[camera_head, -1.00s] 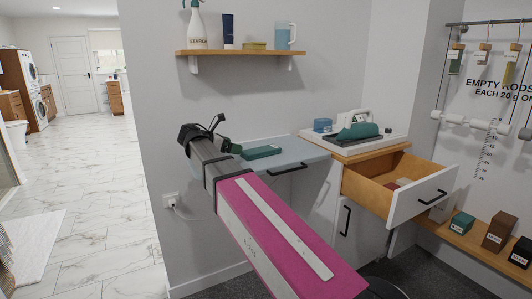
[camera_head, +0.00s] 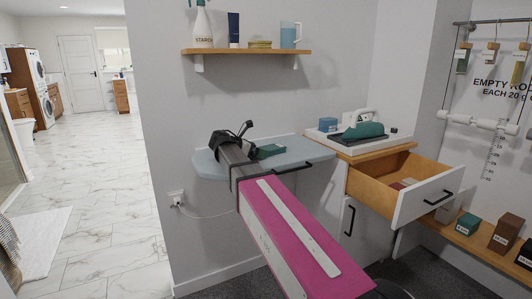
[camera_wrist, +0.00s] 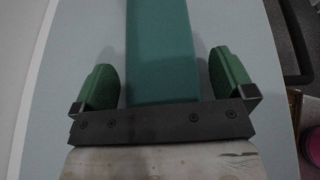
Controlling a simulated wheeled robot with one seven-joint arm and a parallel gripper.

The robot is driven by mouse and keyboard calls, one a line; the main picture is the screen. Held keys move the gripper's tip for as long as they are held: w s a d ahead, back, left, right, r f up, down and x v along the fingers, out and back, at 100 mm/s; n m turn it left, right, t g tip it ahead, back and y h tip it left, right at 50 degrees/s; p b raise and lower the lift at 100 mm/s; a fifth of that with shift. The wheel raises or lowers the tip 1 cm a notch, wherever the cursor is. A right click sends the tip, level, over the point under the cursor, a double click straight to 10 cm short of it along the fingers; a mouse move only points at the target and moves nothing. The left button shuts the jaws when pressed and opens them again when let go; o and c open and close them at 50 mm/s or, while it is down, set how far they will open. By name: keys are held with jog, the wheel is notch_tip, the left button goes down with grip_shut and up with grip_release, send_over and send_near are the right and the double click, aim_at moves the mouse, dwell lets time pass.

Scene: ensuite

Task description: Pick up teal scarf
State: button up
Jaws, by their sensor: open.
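The teal scarf (camera_head: 269,151) lies as a flat folded strip on the pale blue-grey board (camera_head: 208,166); my arm partly hides it in the head view. In the wrist view the scarf (camera_wrist: 161,45) runs lengthwise from the top edge down to the gripper's dark bar. My gripper (camera_wrist: 163,80) is open, with one green-padded finger on each side of the scarf and a visible gap to each edge. Whether the fingertips are lower than the scarf's top cannot be told. In the head view my gripper (camera_head: 230,139) is over the board, left of the scarf's visible part.
A counter at right carries a white tray with a teal-and-white iron-like object (camera_head: 363,130) and a blue box (camera_head: 328,124). An open drawer (camera_head: 426,196) juts out below. A wall shelf (camera_head: 246,52) holds several items above. Open floor (camera_head: 90,190) lies at left.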

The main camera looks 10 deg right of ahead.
jog(key=c, duration=1)
jog(key=shift+o, duration=0.2)
jog(key=shift+r, duration=0.15)
